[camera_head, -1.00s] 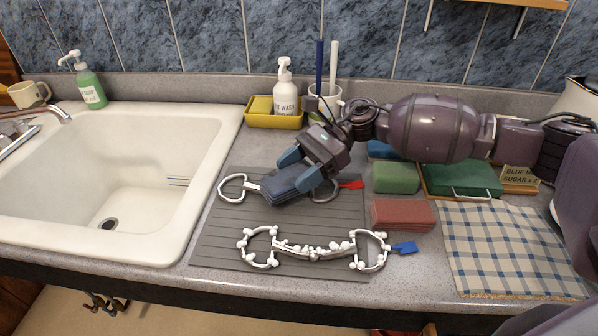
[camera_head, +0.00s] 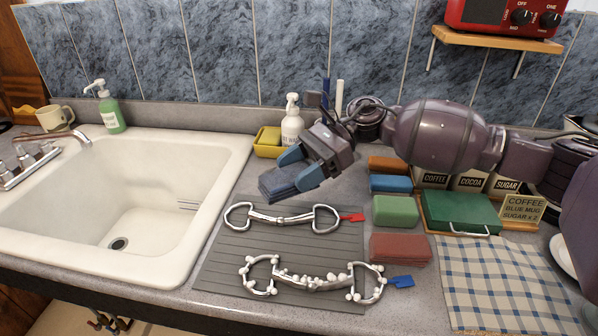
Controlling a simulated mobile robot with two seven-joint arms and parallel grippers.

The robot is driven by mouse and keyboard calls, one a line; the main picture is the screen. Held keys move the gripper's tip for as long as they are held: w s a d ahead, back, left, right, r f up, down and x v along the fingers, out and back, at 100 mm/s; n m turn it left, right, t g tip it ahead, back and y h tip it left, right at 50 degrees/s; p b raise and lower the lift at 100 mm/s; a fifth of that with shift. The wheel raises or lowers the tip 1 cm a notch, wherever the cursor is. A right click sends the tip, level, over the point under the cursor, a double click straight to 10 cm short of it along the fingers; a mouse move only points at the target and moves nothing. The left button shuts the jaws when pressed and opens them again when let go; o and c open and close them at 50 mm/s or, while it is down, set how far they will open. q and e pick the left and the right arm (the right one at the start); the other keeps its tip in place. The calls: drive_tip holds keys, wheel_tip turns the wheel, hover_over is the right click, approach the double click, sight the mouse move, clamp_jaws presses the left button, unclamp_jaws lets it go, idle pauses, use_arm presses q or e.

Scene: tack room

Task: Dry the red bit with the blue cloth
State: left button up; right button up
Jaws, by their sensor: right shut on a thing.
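The bit with the red tag (camera_head: 280,220) lies at the back of the grey ribbed mat (camera_head: 222,262), its red tag at the right end. Its bar and rings look smooth, with no white drops visible. A second bit, with a blue tag (camera_head: 315,282), lies in front of it and is dotted with white drops. My left gripper is not in view.
The sink (camera_head: 130,205) is at the left. Beyond are a green case (camera_head: 460,212) and a checked towel (camera_head: 505,285). A yellow caddy (camera_head: 266,143) with a white bottle stands behind.

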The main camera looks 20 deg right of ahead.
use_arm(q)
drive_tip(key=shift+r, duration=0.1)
use_arm(e)
drive_tip(key=shift+r, duration=0.1)
use_arm(q)
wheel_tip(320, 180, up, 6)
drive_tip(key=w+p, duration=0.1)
drive_tip(key=p, duration=0.4)
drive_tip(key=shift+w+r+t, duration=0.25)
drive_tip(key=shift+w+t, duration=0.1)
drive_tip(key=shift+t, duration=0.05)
use_arm(e)
drive_tip(key=s+a+r, duration=0.3)
drive_tip(key=s+r, duration=0.2)
drive_tip(key=s, duration=0.1)
drive_tip(key=shift+s+r, duration=0.15)
drive_tip(key=shift+r, duration=0.25)
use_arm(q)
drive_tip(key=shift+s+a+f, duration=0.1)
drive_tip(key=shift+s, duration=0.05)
use_arm(e)
drive_tip(key=shift+a, duration=0.1)
drive_tip(key=shift+f, duration=0.1)
